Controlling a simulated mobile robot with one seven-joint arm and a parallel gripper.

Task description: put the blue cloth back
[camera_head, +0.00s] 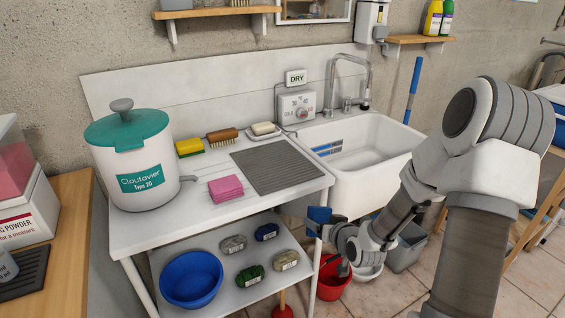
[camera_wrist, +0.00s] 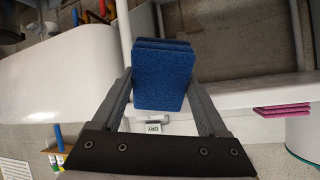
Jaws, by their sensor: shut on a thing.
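The blue cloth (camera_wrist: 163,74) is a folded, layered pad between the fingers of my gripper (camera_wrist: 163,103) in the wrist view. My gripper is shut on it. In the head view the blue cloth (camera_head: 319,215) shows at the end of my gripper (camera_head: 325,227), in front of the sink and beside the right end of the white bench. A folded pink cloth (camera_head: 226,189) lies on the bench top, left of the grey ribbed mat; it also shows in the wrist view (camera_wrist: 283,110).
The white bench (camera_head: 140,232) holds a teal-lidded tub (camera_head: 130,160), a yellow sponge (camera_head: 189,148), a brush (camera_head: 222,135) and a grey mat (camera_head: 279,164). The lower shelf holds a blue bowl (camera_head: 191,279) and several wrapped bundles. A red bucket (camera_head: 331,280) stands on the floor below my gripper.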

